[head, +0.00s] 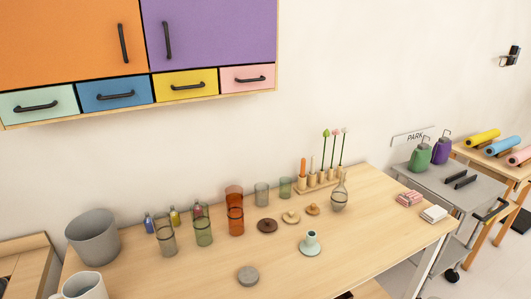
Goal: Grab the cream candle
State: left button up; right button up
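A wooden rack (301,191) stands near the back right of the wooden table, with several small wooden holders in a row on it. A short thin pale stick, which looks like the cream candle (312,163), stands upright in one holder. It is just right of a thicker orange candle (303,167). Neither of my grippers is in view.
A glass carafe (339,198) stands just in front of the rack's right end. Glass tumblers, an orange one (235,220) among them, stand to its left. A teal candle holder (310,244) and small lids (267,226) are in front.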

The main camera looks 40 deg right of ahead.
aim_at(313, 163)
jog(key=l+z, duration=0.1)
jog(key=z, duration=1.05)
